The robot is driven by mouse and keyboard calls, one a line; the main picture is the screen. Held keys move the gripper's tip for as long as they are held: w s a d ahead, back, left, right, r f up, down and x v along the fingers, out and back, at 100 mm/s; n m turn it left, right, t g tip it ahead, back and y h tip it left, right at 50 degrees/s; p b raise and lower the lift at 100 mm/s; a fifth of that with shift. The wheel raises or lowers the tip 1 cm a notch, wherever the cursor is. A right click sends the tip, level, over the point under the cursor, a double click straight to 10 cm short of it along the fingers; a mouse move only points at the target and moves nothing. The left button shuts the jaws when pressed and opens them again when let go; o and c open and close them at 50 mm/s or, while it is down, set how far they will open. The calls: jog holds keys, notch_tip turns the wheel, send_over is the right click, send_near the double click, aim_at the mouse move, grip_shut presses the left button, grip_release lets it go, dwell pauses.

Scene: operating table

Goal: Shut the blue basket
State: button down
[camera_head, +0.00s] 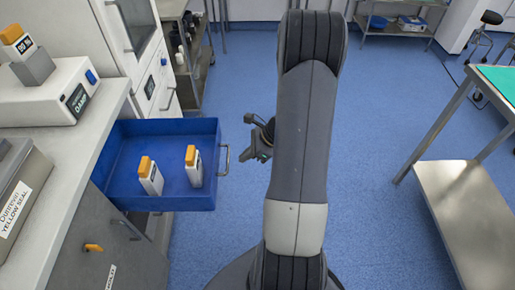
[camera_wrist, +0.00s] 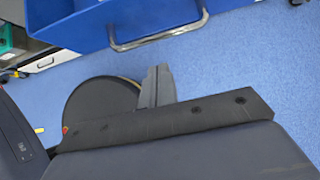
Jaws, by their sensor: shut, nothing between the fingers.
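The blue basket (camera_head: 165,128) is a drawer pulled out of the counter at the left, open at the top. It holds two white bottles with orange caps, one left (camera_head: 150,177) and one right (camera_head: 193,167). Its metal handle (camera_head: 224,160) is on the right end. My gripper (camera_head: 257,152) is just right of the handle, apart from it, partly hidden by my arm. In the wrist view the basket (camera_wrist: 110,22) and its handle (camera_wrist: 160,39) show at the top, beyond my shut, empty gripper (camera_wrist: 158,85).
The grey counter (camera_head: 75,160) with a white device (camera_head: 65,92) stands at the left. A metal table (camera_head: 470,200) stands at the right. The blue floor between the basket and that table is clear apart from my own body.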

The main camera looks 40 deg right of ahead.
jog(key=shift+w+a+f, duration=0.1)
jog(key=shift+w+a, duration=0.3)
jog(key=shift+a, duration=0.2)
jog(key=shift+w+a+f, duration=0.1)
jog(key=shift+w+a, duration=0.25)
jog(key=shift+a, duration=0.2)
jog(key=shift+a, duration=0.1)
jog(key=w+a, duration=0.5)
jog(key=a, duration=0.3)
jog(key=w+a+p, duration=0.1)
jog(key=w+a, duration=0.5)
jog(key=a, duration=0.2)
jog(key=w+a, duration=0.6)
jog(key=a, duration=0.3)
jog(key=shift+a+p, duration=0.1)
jog(key=shift+p, duration=0.25)
jog(key=shift+w+r, duration=0.1)
